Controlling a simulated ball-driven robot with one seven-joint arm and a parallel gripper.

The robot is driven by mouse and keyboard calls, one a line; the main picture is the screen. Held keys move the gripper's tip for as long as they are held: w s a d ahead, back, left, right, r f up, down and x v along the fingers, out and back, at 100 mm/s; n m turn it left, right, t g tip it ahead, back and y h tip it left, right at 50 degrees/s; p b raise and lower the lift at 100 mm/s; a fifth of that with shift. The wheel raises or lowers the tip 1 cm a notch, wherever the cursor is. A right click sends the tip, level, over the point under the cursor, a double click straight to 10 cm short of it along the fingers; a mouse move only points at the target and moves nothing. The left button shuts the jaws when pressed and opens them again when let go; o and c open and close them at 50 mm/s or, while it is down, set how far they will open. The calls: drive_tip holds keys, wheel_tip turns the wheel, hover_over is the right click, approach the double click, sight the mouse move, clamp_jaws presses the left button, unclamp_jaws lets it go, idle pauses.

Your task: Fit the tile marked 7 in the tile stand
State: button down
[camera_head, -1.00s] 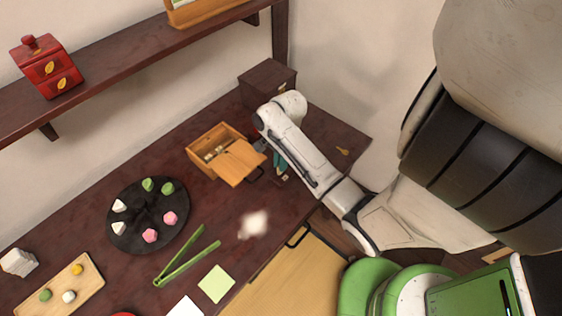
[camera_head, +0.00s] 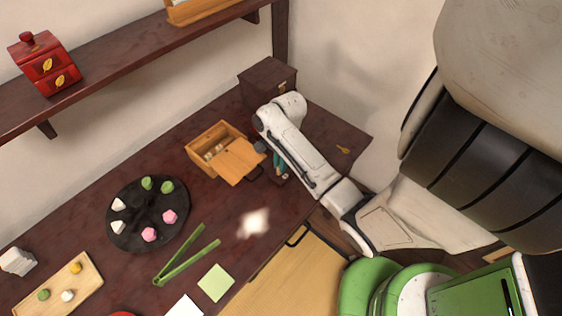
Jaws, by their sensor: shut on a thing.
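My gripper (camera_head: 260,147) is only partly in view, a small grey part beyond the white arm, at the right side of an open wooden box (camera_head: 203,138). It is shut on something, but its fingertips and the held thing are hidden. The box has a wooden lid (camera_head: 239,161) lying across its front right part. Small pale pieces (camera_head: 213,153) show inside the box, too small to read any marking. I cannot make out the tile marked 7. I cannot tell which thing is the tile stand; a wooden holder (camera_head: 205,11) on the shelf is cut off by the top edge.
Teal-handled things (camera_head: 277,163) stand close to my arm. A dark chest (camera_head: 268,80) is behind it. A black round plate (camera_head: 151,242) with sweets, green tongs (camera_head: 187,258), a green note (camera_head: 216,283) and a wooden board (camera_head: 85,299) are on the table (camera_head: 90,213).

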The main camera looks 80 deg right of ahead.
drive_tip(key=shift+f+b, duration=0.35)
drive_tip(key=shift+f, duration=0.35)
drive_tip(key=c, duration=1.1)
unclamp_jaws()
drive_tip(key=shift+s+d+r+p, duration=0.1)
drive_tip(key=shift+d+r+p, duration=0.3)
drive_tip(key=shift+r, duration=1.4)
drive_tip(key=shift+s+d+r+p, duration=0.15)
drive_tip(key=shift+r+p, duration=0.5)
drive_tip(key=shift+r, duration=1.1)
drive_tip(key=shift+s+d+r+p, duration=0.15)
drive_tip(key=shift+r+p, duration=0.4)
drive_tip(key=shift+r, duration=1.25)
